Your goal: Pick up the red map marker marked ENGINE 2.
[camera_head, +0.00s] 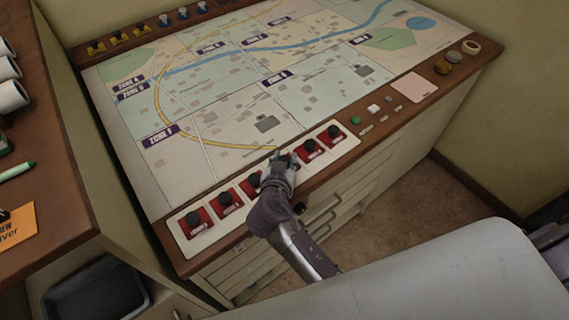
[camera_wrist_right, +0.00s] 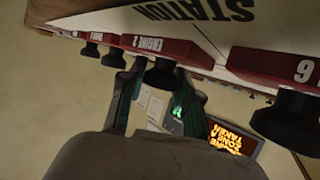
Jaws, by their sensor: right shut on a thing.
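The red map marker marked ENGINE 2 (camera_wrist_right: 178,49) shows upside down in the right wrist view, with a black knob. My right gripper (camera_wrist_right: 157,88) has one finger on each side of that knob and is shut on it. In the head view my right gripper (camera_head: 284,163) is over the row of red markers at the front of the map table and hides most of this one. I cannot tell whether the marker is touching the white strip (camera_head: 186,250). My left gripper is not in view.
Other red markers stand close on both sides, such as one to the left (camera_head: 228,200) and one to the right (camera_head: 311,149). The map (camera_head: 215,125) behind is flat and clear. Small tokens and a pink note (camera_head: 414,87) lie on the wooden edge to the right.

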